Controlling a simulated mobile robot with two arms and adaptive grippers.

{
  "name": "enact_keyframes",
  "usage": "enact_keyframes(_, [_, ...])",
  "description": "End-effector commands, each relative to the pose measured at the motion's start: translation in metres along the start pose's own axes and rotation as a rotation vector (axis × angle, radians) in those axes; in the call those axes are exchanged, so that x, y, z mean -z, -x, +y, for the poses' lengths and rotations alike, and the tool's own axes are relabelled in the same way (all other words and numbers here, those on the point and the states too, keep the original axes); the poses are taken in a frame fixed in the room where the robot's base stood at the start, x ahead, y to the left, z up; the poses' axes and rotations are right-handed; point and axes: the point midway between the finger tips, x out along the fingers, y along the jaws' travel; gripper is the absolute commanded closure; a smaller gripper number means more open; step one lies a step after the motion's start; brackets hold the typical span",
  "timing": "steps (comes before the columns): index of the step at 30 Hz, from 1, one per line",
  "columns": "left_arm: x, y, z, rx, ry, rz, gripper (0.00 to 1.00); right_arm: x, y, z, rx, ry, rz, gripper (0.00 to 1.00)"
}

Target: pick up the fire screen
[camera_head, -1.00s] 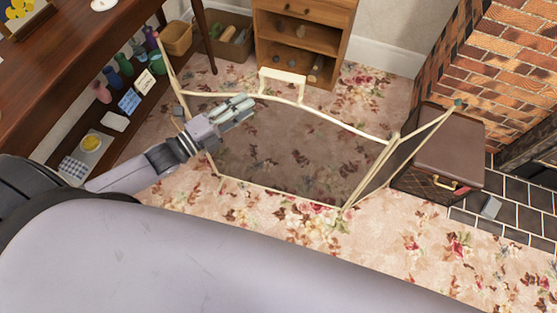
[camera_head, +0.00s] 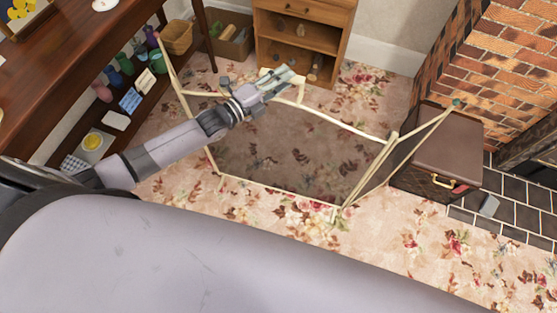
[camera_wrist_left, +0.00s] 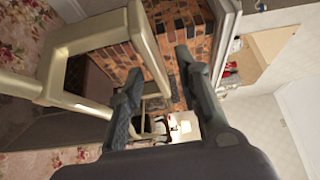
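The fire screen (camera_head: 340,122) stands on the carpet. It has a cream frame, dark see-through mesh panels, angled side wings and a raised handle (camera_head: 301,92) at the top middle. My left gripper (camera_head: 285,76) is at this handle and covers part of it. In the left wrist view its two dark fingers (camera_wrist_left: 160,85) are spread apart. The cream handle and frame bars (camera_wrist_left: 85,38) lie at the left, and one bar runs down into the gap between the fingers in the picture. I cannot tell whether they touch. My right gripper is not in view.
A wooden cabinet (camera_head: 303,45) stands just behind the screen. A brown case (camera_head: 450,150) is beside the right wing, near the brick fireplace (camera_head: 500,60). A dark wooden table (camera_head: 60,65) with a cluttered lower shelf is at the left. Carpet (camera_head: 290,215) in front is clear.

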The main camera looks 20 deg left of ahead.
Motion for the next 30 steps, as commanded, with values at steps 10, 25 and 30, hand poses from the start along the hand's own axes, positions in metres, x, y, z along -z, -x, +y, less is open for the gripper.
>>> enact_keyframes(10, [0.001, -0.018, 0.001, 0.000, 0.001, 0.000, 0.68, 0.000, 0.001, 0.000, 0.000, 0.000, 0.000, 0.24])
enact_keyframes(25, [0.001, -0.018, 0.001, 0.000, 0.001, 0.000, 0.97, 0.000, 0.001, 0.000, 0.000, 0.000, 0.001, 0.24])
enact_keyframes(30, [0.001, -0.018, 0.001, 0.000, 0.000, 0.000, 1.00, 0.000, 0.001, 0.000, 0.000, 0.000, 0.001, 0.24])
